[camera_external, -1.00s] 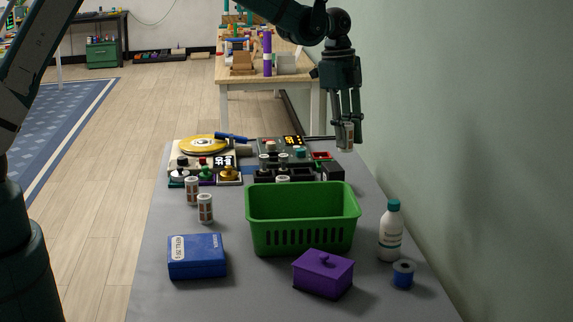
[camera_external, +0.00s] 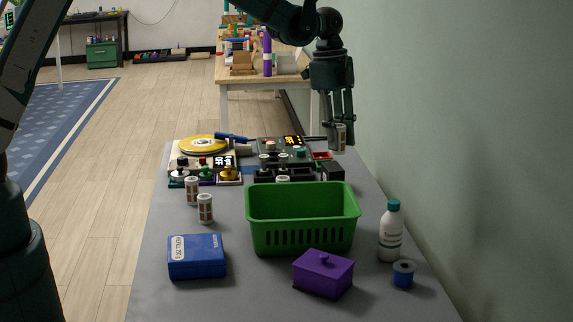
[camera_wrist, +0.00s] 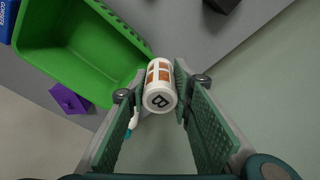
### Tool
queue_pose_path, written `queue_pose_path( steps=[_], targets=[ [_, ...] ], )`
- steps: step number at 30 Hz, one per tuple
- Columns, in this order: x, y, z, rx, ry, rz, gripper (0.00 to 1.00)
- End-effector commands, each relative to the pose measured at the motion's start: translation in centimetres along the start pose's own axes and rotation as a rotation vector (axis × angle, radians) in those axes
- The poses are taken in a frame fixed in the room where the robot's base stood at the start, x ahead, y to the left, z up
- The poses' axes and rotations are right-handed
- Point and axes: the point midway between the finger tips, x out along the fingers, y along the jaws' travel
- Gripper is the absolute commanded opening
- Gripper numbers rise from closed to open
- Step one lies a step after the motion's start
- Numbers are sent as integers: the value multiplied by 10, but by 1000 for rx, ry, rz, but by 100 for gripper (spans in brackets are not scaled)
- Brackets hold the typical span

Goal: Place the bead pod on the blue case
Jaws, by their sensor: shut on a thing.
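My gripper (camera_external: 339,140) is shut on a bead pod (camera_external: 340,134), a small white cylinder with brown windows. It holds the pod in the air above the far right edge of the grey table. In the wrist view the pod (camera_wrist: 160,88) sits between the finger pads, its end marked "B" facing the camera. The blue case (camera_external: 197,257) lies shut at the table's front left, well away from my gripper. Its top is bare apart from a printed label. Two similar pods, one (camera_external: 192,190) behind the other (camera_external: 205,208), stand upright behind the case.
A green basket (camera_external: 302,230) stands mid-table, between my gripper and the case. A purple lidded box (camera_external: 322,273), a white bottle (camera_external: 391,232) and a blue spool (camera_external: 403,274) are at front right. Gadgets crowd the back. The wall is close on the right.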

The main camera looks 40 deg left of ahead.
Motion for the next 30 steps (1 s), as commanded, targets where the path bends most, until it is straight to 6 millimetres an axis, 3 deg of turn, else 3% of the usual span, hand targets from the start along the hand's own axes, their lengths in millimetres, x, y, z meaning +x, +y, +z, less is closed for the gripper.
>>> queue_pose_path(
  steps=[17, 30],
  targets=[
    [-8, 128, 13, -13, 0, -2, 11],
    [-5, 233, 34, -26, 0, -4, 11]
  ],
)
